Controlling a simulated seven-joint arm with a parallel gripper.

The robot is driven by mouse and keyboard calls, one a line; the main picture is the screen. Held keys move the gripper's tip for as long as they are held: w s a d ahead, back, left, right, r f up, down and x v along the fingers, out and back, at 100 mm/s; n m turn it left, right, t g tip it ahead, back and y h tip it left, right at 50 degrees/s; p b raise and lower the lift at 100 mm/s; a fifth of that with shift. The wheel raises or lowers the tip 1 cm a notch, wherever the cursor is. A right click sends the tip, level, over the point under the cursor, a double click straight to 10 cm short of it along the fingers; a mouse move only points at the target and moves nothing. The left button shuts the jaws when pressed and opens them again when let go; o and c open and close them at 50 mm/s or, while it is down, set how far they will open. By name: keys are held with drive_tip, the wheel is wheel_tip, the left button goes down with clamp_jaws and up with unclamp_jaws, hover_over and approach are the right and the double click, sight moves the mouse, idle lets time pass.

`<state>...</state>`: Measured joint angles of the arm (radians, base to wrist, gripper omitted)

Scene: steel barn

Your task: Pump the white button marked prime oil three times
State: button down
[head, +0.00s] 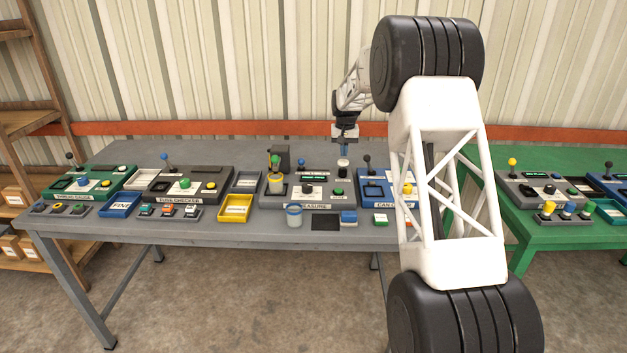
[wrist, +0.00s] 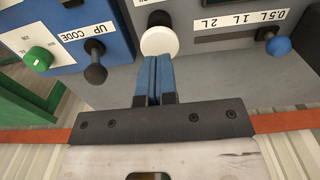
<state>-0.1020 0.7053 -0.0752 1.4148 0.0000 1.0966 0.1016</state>
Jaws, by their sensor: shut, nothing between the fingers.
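The round white button (wrist: 160,42) sits on the grey panel in the wrist view, at the panel's edge beside the blue unit. In the head view the white button (head: 343,163) is small, at the back right of the grey "MEASURE" unit (head: 322,205). My gripper (wrist: 152,60) is shut and empty, its blue fingertips together at the near edge of the button in the wrist view. In the head view my gripper (head: 344,152) is just above the button. I cannot tell whether the tips touch it. No prime oil wording is readable.
A lever with a blue knob (wrist: 278,45) stands by the "0.5L 1L 2L" label. On the blue unit are a dark-knobbed lever (wrist: 95,73) and a green knob (wrist: 38,59).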

sight(343, 161)
drive_tip(key=shift+f, duration=1.9)
idle(1.4)
drive_tip(key=shift+r, duration=3.8)
